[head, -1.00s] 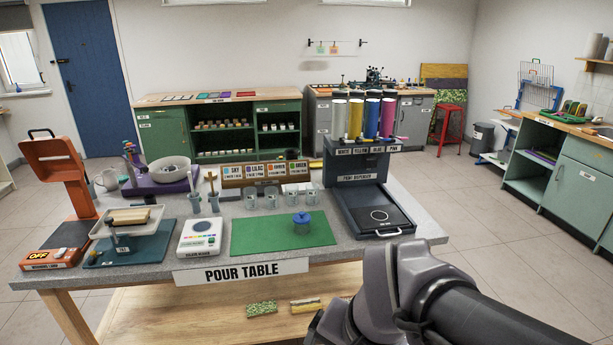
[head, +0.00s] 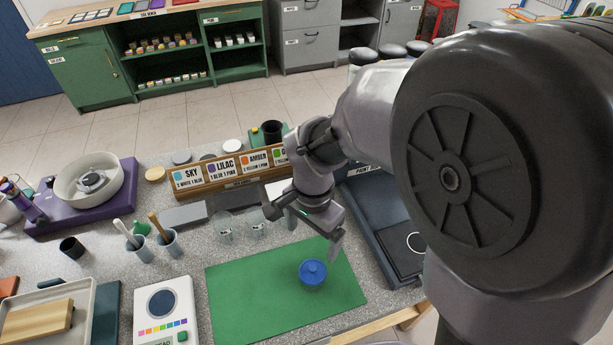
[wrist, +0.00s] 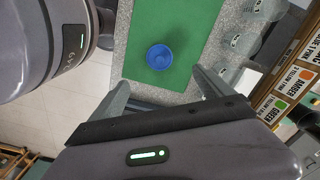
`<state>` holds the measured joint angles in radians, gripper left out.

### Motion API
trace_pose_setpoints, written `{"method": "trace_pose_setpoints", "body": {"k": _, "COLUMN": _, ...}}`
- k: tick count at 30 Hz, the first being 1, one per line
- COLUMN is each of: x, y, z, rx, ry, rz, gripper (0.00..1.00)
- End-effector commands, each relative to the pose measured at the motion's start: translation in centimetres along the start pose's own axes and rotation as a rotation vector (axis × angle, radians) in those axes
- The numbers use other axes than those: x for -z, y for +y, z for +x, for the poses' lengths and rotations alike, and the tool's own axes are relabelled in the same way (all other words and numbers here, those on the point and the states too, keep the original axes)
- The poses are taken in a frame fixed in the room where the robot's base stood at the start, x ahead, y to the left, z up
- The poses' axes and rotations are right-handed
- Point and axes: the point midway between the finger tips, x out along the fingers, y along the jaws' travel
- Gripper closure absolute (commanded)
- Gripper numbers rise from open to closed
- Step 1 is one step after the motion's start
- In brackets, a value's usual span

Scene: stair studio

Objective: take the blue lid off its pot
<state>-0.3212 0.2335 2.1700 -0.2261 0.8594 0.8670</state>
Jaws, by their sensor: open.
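The blue lid (head: 313,270) with its small knob sits on its pot (head: 313,284) on the green mat (head: 250,300). In the head view the pot is mostly hidden under the lid and looks bluish. In the wrist view the lid (wrist: 159,57) lies on the mat (wrist: 170,20), beyond the fingertips and roughly between them. My gripper (head: 307,232) is above the back of the mat, behind and above the lid, apart from it. Its two fingers are spread and empty in the wrist view (wrist: 160,80).
Clear cups (head: 240,228) stand behind the mat, near my gripper. The dark paint dispenser (head: 385,225) is to the right. A card rack (head: 225,170) is at the back. Much of the mat is free.

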Motion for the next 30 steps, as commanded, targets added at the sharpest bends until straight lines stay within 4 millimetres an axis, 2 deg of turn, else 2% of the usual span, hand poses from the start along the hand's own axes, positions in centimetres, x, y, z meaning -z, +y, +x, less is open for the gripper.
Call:
{"method": "trace_pose_setpoints", "body": {"k": 1, "x": 0.0, "y": 0.1, "z": 2.3, "rx": -0.005, "ry": -0.002, "rz": -0.001, "gripper": 0.09}}
{"method": "trace_pose_setpoints", "body": {"k": 3, "x": -0.1, "y": 0.1, "z": 4.6, "rx": -0.005, "ry": -0.003, "rz": 0.001, "gripper": 0.09}}
{"method": "trace_pose_setpoints", "body": {"k": 6, "x": 0.0, "y": 0.1, "z": 7.4, "rx": -0.004, "ry": -0.002, "rz": -0.001, "gripper": 0.09}}
{"method": "trace_pose_setpoints", "body": {"k": 9, "x": 0.0, "y": 0.1, "z": 9.2, "rx": -0.003, "ry": -0.002, "rz": 0.001, "gripper": 0.09}}
{"method": "trace_pose_setpoints", "body": {"k": 14, "x": 0.0, "y": 0.1, "z": 10.5, "rx": -0.001, "ry": -0.001, "rz": 0.000, "gripper": 0.09}}
{"method": "trace_pose_setpoints", "body": {"k": 22, "x": 0.1, "y": 0.0, "z": 15.3, "rx": -0.002, "ry": -0.002, "rz": 0.001, "gripper": 0.09}}
{"method": "trace_pose_setpoints", "body": {"k": 28, "x": 0.2, "y": -0.1, "z": 15.1, "rx": 0.000, "ry": -0.001, "rz": 0.001, "gripper": 0.09}}
{"method": "trace_pose_setpoints", "body": {"k": 30, "x": 0.1, "y": -0.1, "z": 15.1, "rx": 0.000, "ry": -0.001, "rz": 0.001, "gripper": 0.23}}
